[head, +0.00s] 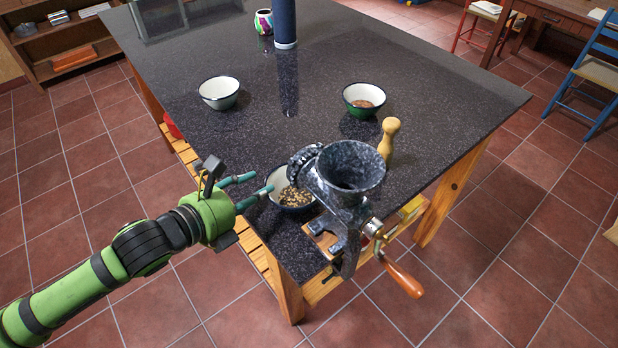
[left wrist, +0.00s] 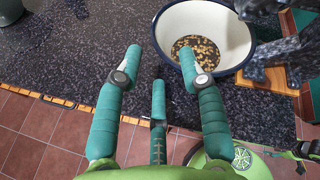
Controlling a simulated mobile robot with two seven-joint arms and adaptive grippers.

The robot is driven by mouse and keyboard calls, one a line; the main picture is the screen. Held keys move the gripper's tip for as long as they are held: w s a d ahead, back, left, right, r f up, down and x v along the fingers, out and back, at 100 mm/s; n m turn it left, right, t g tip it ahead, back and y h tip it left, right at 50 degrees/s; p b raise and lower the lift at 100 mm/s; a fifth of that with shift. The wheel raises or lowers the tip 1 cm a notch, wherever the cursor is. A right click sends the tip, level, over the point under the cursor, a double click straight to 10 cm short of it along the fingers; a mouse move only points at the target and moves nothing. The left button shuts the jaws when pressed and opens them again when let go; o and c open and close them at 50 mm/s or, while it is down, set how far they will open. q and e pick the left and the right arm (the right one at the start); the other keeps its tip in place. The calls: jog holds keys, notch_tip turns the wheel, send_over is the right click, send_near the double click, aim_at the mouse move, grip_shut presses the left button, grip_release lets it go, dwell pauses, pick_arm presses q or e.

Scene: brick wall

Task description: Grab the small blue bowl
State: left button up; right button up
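A small bowl (head: 279,179), white inside with a dark blue rim and holding mixed grains, sits near the table's front corner. It also shows in the left wrist view (left wrist: 172,34), at the top right. My left gripper (head: 259,183) is just left of this bowl, with its teal fingers spread and nothing between them. In the left wrist view, the right fingertip of the gripper (left wrist: 161,60) overlaps the bowl's near rim; I cannot tell whether it touches. The grinder partly hides the bowl's right side in the head view. My right gripper is not in view.
A dark speckled grinder (head: 350,175) with a wooden-handled crank is clamped right beside the bowl. A wooden pestle-like piece (head: 389,140), a green bowl (head: 362,112), a pale bowl (head: 219,92) and a dark blue cylinder (head: 284,22) stand farther back. The table's left middle is clear.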

aim_at(268, 180)
pick_arm(q)
jog(key=shift+w+d+p, duration=0.1)
jog(key=shift+w+p, duration=0.05)
jog(key=shift+p, duration=0.35)
jog(key=shift+w+d+f+p, duration=0.1)
jog(key=shift+w+d+p, duration=0.25)
jog(key=shift+w, duration=0.2)
jog(key=x, duration=0.2)
jog(key=shift+w+d+f, duration=0.2)
jog(key=shift+w, duration=0.05)
jog(key=shift+w+d+f, duration=0.15)
jog(key=shift+w, duration=0.05)
grip_shut()
jog(key=shift+f, duration=0.1)
pick_arm(e)
jog(key=s+a+r, duration=0.2)
jog(key=shift+s+r, duration=0.1)
jog(key=shift+r, duration=0.2)
jog(key=shift+s, duration=0.1)
